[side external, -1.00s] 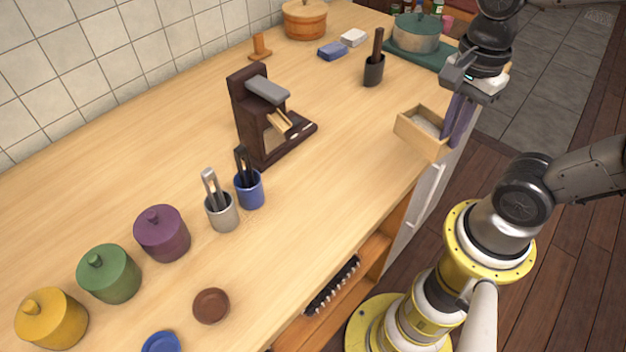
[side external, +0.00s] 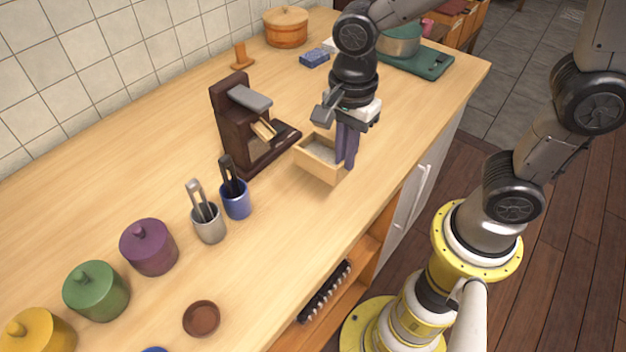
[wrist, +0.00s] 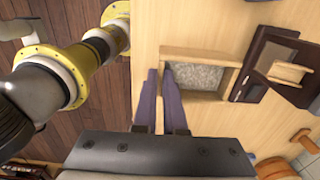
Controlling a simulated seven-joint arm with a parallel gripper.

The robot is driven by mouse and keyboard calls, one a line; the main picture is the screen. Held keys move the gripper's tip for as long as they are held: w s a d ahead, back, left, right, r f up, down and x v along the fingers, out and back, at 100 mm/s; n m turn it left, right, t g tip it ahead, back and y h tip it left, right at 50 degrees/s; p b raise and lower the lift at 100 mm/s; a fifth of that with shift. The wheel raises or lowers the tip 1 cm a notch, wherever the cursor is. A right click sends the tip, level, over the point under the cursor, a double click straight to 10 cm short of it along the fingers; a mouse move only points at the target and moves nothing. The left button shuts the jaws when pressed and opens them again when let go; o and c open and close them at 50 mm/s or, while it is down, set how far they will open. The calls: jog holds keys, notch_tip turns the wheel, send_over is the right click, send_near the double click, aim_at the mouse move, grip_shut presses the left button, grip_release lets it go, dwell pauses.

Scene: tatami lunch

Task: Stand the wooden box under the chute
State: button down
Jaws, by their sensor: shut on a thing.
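The wooden box (side external: 315,167) is light, open-topped and upright, with grey grainy contents. My gripper (side external: 346,163) is shut on its near right wall. In the wrist view my fingers (wrist: 158,75) pinch one end wall of the box (wrist: 205,54). The box is over the counter, in front of the dark wooden stand; whether it touches the counter is unclear. The chute (side external: 263,129) is a small sloped light-wood trough on this stand (side external: 229,105), below a grey top piece. It also shows in the wrist view (wrist: 287,72). The box is beside the stand's base, not beneath the chute.
Blue (side external: 236,204) and grey (side external: 209,227) utensil cups stand left of the stand. Several lidded pots and a brown dish (side external: 201,318) are nearer. A lidded wooden pot (side external: 286,28) and a green board (side external: 437,62) are at the back.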

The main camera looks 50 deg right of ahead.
aim_at(316, 171)
jog(key=w+f, duration=0.1)
jog(key=f, duration=0.1)
jog(key=w+a+f, duration=0.1)
jog(key=w+f, duration=0.3)
jog(key=shift+a, duration=0.4)
jog(key=shift+w+f, duration=0.15)
jog(key=shift+f, duration=1.45)
jog(key=shift+f, duration=0.15)
jog(key=c, duration=1)
grip_release()
notch_tip(316, 171, up, 12)
jog(key=shift+r, duration=0.2)
